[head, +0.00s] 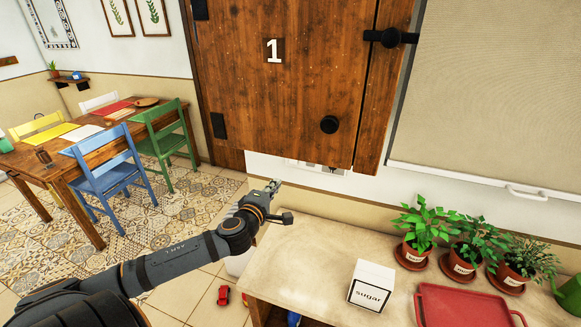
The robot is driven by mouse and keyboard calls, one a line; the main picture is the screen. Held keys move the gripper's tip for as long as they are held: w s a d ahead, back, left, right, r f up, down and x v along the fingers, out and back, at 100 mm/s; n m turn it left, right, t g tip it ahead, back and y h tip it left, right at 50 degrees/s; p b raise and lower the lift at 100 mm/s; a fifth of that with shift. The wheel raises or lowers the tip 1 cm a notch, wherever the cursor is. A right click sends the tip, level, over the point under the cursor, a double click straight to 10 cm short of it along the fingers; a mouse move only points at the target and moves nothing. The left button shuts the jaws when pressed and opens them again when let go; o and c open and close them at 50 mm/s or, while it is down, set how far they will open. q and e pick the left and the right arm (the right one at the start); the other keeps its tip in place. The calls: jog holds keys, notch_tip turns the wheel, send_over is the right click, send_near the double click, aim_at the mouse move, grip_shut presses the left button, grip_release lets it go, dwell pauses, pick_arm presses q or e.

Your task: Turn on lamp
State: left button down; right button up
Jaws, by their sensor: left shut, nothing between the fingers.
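I see no lamp in the head view. A pale wall plate (318,167), perhaps with switches or sockets, shows just under a wooden door. Most of it is hidden behind the door, and its details are too small to tell. My left gripper (273,185) is shut and empty. In the picture it lies below and left of the plate, near the back left corner of the counter. I cannot tell whether it touches anything. My right gripper is not in view.
The wooden door (300,85) marked 1 has a black knob. The counter (318,245) holds a sugar box (370,286), a red tray (465,308) and potted plants (425,225). A toy car (223,295) lies low on the left. Chairs surround a dining table (65,158).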

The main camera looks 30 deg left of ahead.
pick_arm(q)
send_near(294, 162)
jog(key=p+x, duration=0.3)
jog(key=x, duration=0.4)
jog(key=shift+p, duration=0.3)
